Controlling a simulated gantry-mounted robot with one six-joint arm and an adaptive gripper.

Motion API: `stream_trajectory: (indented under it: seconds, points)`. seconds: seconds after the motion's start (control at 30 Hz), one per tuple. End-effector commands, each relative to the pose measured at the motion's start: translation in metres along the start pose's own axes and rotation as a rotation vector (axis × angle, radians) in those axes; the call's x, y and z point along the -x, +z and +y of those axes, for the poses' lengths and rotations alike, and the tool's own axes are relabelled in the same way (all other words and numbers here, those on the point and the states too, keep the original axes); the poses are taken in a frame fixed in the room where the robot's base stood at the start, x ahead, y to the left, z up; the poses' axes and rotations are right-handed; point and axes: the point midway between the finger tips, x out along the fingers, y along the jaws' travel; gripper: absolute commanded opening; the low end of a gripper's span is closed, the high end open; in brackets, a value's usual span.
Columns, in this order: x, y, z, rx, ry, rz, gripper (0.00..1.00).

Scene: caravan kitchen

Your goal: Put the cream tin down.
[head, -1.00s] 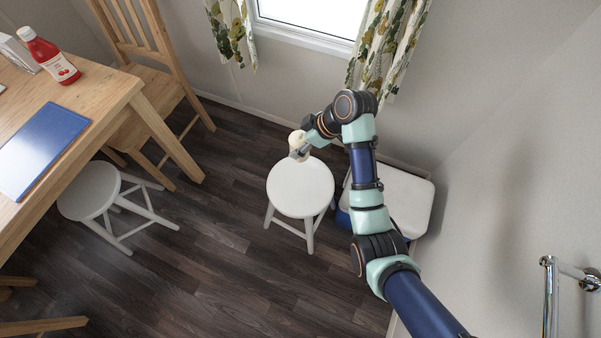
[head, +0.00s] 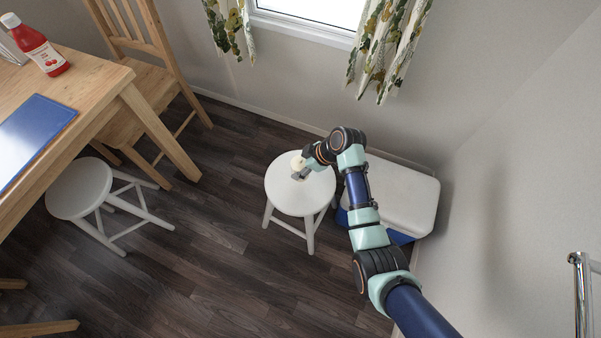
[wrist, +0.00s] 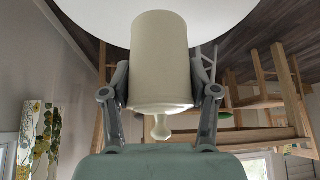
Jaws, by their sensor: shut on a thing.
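The cream tin (wrist: 159,60) is a plain cylinder with a knobbed lid. My gripper (wrist: 160,82) is shut on its sides, one finger on each side. The wrist picture is upside down, so the knob at the bottom of the picture is the tin's top and the tin is upright. In the head view the cream tin (head: 297,161) is at the back part of the white round stool's seat (head: 298,195), partly hidden by my gripper (head: 300,173). The seat also shows behind the tin's base in the wrist view (wrist: 225,15). I cannot tell whether base and seat touch.
The rest of the stool seat is bare. A white-lidded box (head: 402,197) stands to its right, beside my arm. A second white stool (head: 80,188), a wooden chair (head: 150,88) and a table (head: 90,90) with a ketchup bottle (head: 42,50) are at left.

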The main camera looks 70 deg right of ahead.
Motion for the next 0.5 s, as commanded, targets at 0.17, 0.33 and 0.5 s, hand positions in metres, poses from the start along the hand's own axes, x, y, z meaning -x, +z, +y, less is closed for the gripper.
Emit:
stream_trajectory:
  seconds: [0.17,0.33,0.5]
  points:
    - [-0.019,0.013,-0.001,-0.003,-0.002,-0.001,0.24]
    - [-0.037,0.024,0.0,-0.001,-0.001,-0.001,0.24]
    - [-0.035,0.023,0.0,-0.001,0.0,0.0,0.24]
